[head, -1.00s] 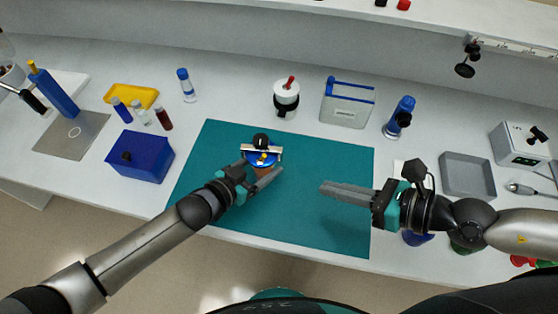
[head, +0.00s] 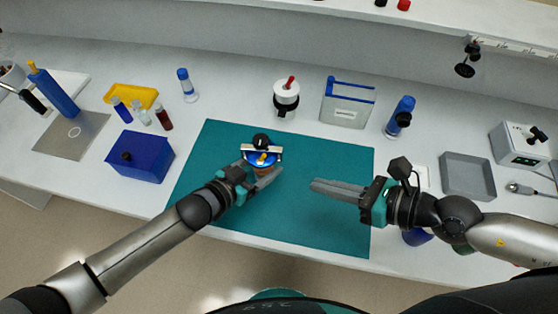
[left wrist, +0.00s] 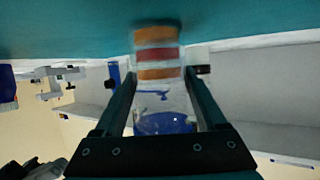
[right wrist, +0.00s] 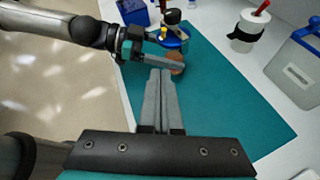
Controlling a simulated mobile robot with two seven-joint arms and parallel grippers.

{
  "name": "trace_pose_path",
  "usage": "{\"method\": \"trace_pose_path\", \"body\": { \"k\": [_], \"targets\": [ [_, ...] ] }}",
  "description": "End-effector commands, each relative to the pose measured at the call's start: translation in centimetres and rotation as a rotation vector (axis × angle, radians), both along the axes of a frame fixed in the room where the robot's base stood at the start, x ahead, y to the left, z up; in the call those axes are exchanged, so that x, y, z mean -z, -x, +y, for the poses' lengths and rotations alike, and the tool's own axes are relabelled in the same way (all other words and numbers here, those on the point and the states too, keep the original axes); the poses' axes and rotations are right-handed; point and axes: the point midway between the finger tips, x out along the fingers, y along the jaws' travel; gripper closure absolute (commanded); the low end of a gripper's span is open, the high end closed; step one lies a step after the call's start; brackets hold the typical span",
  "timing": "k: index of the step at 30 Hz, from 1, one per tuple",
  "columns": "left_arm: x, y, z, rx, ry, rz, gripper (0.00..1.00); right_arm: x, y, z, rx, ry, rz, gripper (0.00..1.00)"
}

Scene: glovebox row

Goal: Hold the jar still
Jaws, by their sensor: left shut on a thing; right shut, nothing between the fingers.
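The jar (head: 264,167) stands on the teal mat, with a blue top and a pale bar and black knob showing at its far side in the head view. In the left wrist view the jar (left wrist: 158,100) appears upside down, clear with orange and red bands and blue near its lid end. My left gripper (head: 262,172) is shut on the jar, one finger on each side. My right gripper (head: 313,187) is shut and empty above the mat, to the right of the jar and apart from it. The right wrist view shows its closed fingers (right wrist: 160,75) pointing toward the jar.
The teal mat (head: 310,225) is clear around the jar. A blue box (head: 140,158) stands at left, and a yellow tray (head: 131,96) with vials behind it. A white container (head: 286,98), a rack (head: 347,105) and a blue bottle (head: 398,118) line the back. A grey tray (head: 467,175) lies right.

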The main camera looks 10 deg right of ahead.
Motion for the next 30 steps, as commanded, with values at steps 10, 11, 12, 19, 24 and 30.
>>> {"method": "trace_pose_path", "body": {
  "k": [10,11,12,19,24,30],
  "targets": [
    [0.1,0.0,0.0,0.000,-0.001,0.001,1.00,1.3,-1.7,1.8,0.012,0.001,0.001,1.00],
    [0.1,0.0,0.0,0.000,-0.001,0.001,1.00,1.5,-1.9,2.1,0.013,0.003,0.001,1.00],
    [0.1,0.0,0.0,0.000,-0.001,0.001,1.00,1.8,-2.2,2.5,0.012,0.001,0.001,1.00],
    [0.1,0.0,0.0,0.000,-0.001,0.001,1.00,3.2,-4.0,4.8,0.012,0.002,0.002,1.00],
    [0.1,0.0,0.0,0.000,-0.001,0.001,1.00,3.0,-5.6,6.6,0.010,0.001,0.000,1.00],
    [0.1,0.0,0.0,0.000,-0.001,0.001,1.00,2.4,-6.8,7.8,0.009,0.003,0.002,1.00]
  ]
}}
